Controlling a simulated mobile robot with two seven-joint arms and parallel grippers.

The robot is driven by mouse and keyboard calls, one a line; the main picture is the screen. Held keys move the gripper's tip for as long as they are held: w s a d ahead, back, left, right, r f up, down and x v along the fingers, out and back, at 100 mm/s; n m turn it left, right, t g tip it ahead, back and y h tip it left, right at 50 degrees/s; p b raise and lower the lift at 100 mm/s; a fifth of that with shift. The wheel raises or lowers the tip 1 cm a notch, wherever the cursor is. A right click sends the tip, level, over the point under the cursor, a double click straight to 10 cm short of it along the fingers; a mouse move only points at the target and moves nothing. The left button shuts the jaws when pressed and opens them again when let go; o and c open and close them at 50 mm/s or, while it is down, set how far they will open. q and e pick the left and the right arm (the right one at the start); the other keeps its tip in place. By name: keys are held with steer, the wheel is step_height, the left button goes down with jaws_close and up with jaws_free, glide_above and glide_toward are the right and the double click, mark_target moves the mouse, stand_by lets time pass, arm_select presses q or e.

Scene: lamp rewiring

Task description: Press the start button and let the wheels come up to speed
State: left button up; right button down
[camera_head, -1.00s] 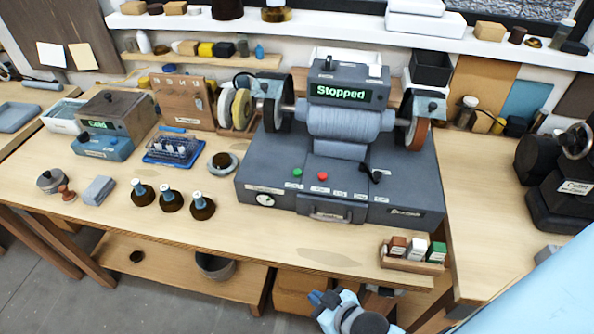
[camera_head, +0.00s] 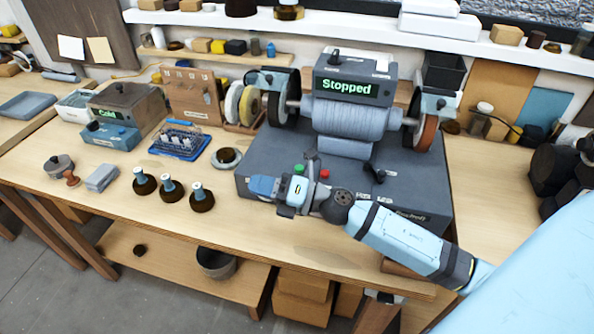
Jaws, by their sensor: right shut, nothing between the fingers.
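The bench grinder (camera_head: 400,190) is a dark grey machine with a wheel at each end. Its display (camera_head: 346,88) reads "Stopped" in green. The green button (camera_head: 299,169) and the red button (camera_head: 325,174) sit on the front of its top. My right gripper (camera_head: 258,186) is shut and empty, reaching in from the right over the machine's front left. In the picture it lies just left of and below the green button; I cannot tell its height above the panel. My arm hides much of the front panel and its labels. My left gripper is not in view.
Several dark bottles with pale stoppers (camera_head: 171,191) stand left of the machine on the wooden bench (camera_head: 130,235).

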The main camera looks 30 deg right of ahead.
steer(key=w+d+r+n+g+h+b, duration=0.1)
steer(key=w+d+n+g+h, duration=0.1)
steer(key=w+d+n+h, duration=0.2)
steer(key=w+d+r+n+g+h+b, duration=0.1)
steer(key=w+d+n+g+h, duration=0.2)
steer(key=d+n+h, duration=0.3)
steer(key=w+d+n, duration=0.1)
steer(key=d+n, duration=0.4)
steer(key=n, duration=0.2)
steer(key=shift+w+d+r+g, duration=0.15)
steer(key=shift+w+d+g, duration=0.15)
steer(key=shift+w, duration=0.05)
